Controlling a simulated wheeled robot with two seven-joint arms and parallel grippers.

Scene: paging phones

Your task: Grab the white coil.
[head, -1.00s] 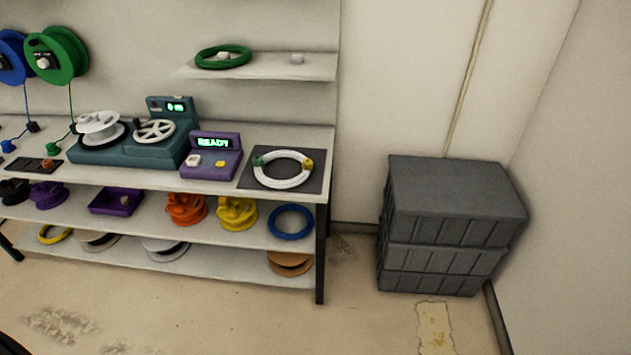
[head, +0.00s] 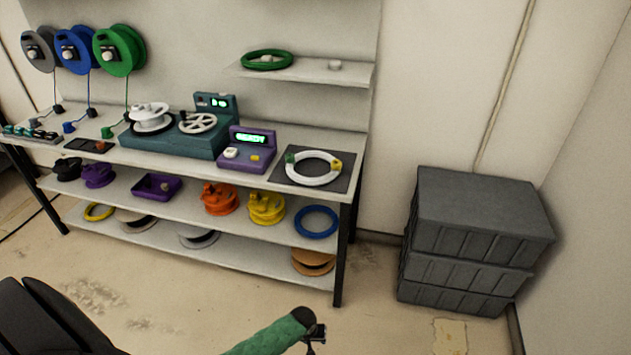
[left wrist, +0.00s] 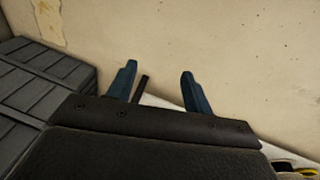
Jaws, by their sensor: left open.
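The white coil (head: 315,169) lies flat on a dark square mat (head: 344,178) at the right end of the bench top. It has a green clip on its left and a yellow clip on its right. My left gripper (left wrist: 159,69) shows in the left wrist view with two blue fingers apart and nothing between them. In the head view a green and black part of my left arm is at the bottom, in front of the bench and well away from the coil; the fingertips are not clear there. My right gripper is not in view.
A purple READY box (head: 247,150) stands left of the mat, beside a teal winder (head: 172,144). A shelf (head: 310,72) with a green coil (head: 267,59) hangs above. Stacked grey crates (head: 478,240) stand right of the bench. The floor in front is clear.

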